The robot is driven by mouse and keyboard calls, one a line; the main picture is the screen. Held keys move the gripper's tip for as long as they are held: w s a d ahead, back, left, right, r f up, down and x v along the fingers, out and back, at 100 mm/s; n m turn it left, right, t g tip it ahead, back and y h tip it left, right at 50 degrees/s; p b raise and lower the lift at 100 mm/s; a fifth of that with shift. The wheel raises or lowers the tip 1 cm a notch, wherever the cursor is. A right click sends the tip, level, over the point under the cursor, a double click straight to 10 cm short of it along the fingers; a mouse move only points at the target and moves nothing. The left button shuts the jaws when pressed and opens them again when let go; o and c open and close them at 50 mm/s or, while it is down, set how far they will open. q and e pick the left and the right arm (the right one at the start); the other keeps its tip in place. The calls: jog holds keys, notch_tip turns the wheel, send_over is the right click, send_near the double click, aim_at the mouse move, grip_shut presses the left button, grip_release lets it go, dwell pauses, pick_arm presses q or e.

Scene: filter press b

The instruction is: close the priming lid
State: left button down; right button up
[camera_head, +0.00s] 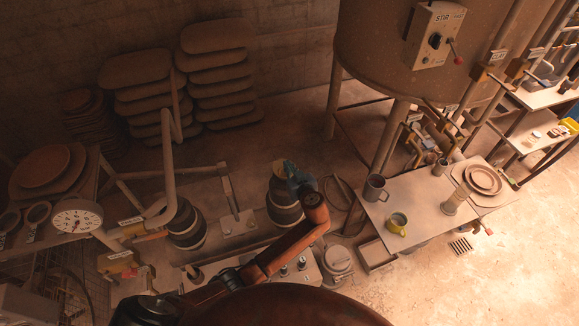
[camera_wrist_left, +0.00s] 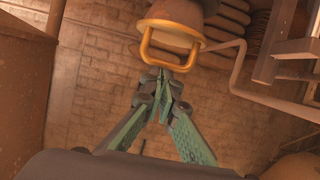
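A yellow loop handle (camera_wrist_left: 148,45) hangs from a rounded brownish part at the top of the left wrist view. I cannot tell for sure whether this part is the priming lid. My left gripper (camera_wrist_left: 164,82) has teal fingers that come together at the tips, just below the lower bar of the handle. I see nothing between the tips and cannot tell if they touch the bar. My right gripper is not in view.
Another banded vessel (camera_head: 187,228) stands to the left beside pipes and a dial gauge (camera_head: 77,217). A small lidded pot (camera_head: 338,261) is at the lower middle. A table (camera_head: 425,203) with mugs and plates is to the right. Bare floor lies at lower right.

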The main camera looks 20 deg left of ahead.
pick_arm(q)
jog(key=shift+s+d+f, duration=0.15)
jog(key=shift+s+f, duration=0.05)
jog(key=shift+f, duration=0.25)
jog(key=shift+s+d+f, duration=0.1)
jog(key=shift+s+f, duration=0.05)
jog(key=shift+f, duration=0.3)
jog(key=r, duration=0.2)
jog(key=r+p, duration=0.1)
jog(key=w+r+p, duration=0.1)
jog(key=r, duration=0.1)
jog(key=shift+a+r, duration=0.3)
jog(key=s+d+f+b, duration=0.1)
jog(key=s+d+b, duration=0.1)
jog(key=s+d, duration=0.3)
jog(key=s, duration=0.2)
jog(key=shift+s+d+f, duration=0.2)
jog(key=shift+s+d, duration=0.1)
jog(key=shift+s, duration=0.1)
jog(key=shift+d+f, duration=0.1)
